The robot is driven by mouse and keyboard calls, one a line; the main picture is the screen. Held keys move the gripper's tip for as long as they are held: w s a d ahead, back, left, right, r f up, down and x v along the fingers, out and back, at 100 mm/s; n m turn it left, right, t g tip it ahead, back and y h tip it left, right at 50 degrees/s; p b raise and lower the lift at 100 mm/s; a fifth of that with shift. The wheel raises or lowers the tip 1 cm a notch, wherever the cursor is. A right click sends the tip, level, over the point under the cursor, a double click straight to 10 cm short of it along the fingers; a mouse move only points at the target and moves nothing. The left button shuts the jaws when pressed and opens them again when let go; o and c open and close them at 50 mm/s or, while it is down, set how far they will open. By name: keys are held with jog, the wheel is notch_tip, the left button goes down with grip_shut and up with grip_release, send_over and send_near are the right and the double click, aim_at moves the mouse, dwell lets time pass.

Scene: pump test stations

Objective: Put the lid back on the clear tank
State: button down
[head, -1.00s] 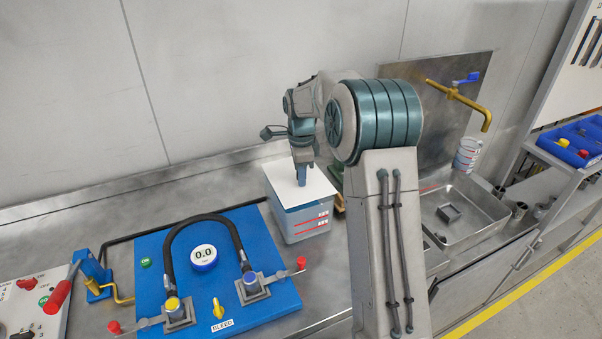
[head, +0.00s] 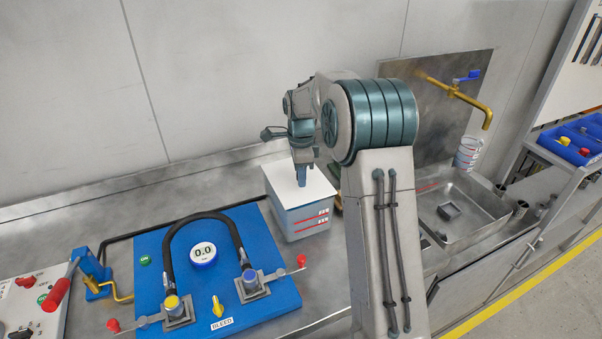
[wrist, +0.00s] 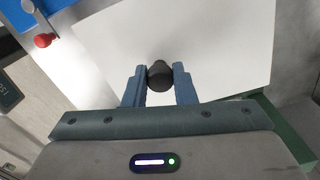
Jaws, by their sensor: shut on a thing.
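The clear tank (head: 306,219), with red lines and small labels on its side, stands on the steel bench right of the blue pump board. The white lid (head: 283,180) lies flat over the tank's top; from the head view I cannot tell whether it is fully seated. In the wrist view the lid (wrist: 215,50) fills the upper middle, with a dark round knob (wrist: 160,76) on it. My gripper (wrist: 159,88) is shut on this knob, one blue finger on each side. In the head view my gripper (head: 301,181) points down onto the lid.
The blue board (head: 190,255) with a black hose, a gauge and valve levers is left of the tank. A steel sink (head: 470,205) with a brass tap (head: 455,92) is to the right. A green edge (wrist: 285,130) shows beside the lid in the wrist view.

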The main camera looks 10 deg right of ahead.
jog(key=shift+f+b, duration=0.3)
jog(key=shift+f, duration=0.3)
dwell(0.9)
jog(key=c, duration=0.6)
grip_release()
jog(key=shift+c, duration=0.2)
jog(key=shift+r+p, duration=2.85)
jog(key=shift+r, duration=1.2)
